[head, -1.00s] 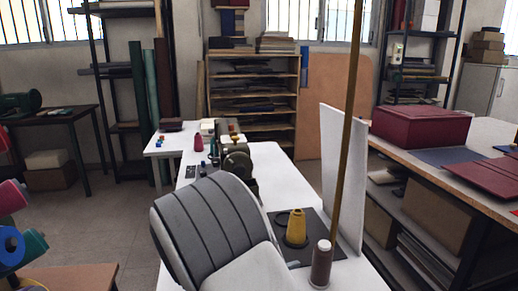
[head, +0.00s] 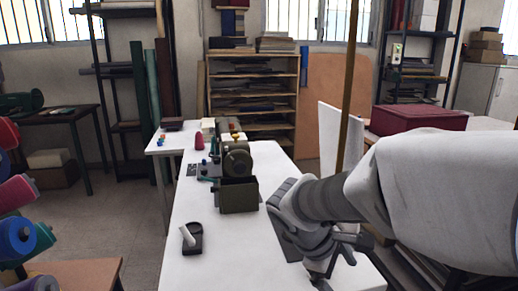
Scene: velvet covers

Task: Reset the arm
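My arm comes in from the right edge, with a white sleeve-like cover and a grey wrist. My gripper (head: 335,268) is at the lower right, pointing down over the near right part of the white table (head: 225,265). Its fingers are small and dark, and I cannot tell whether they are open or shut. I see nothing clearly held in it. The dark mat (head: 289,247) is partly hidden behind the wrist. The yellow and brown thread cones are out of sight behind my arm.
A small black tray (head: 195,247) with a white piece lies on the near left of the table. A dark open box (head: 238,197) stands before a sewing machine (head: 236,160). A white upright panel (head: 330,130) and pole (head: 347,95) are behind my arm. Coloured rolls (head: 18,236) stand left.

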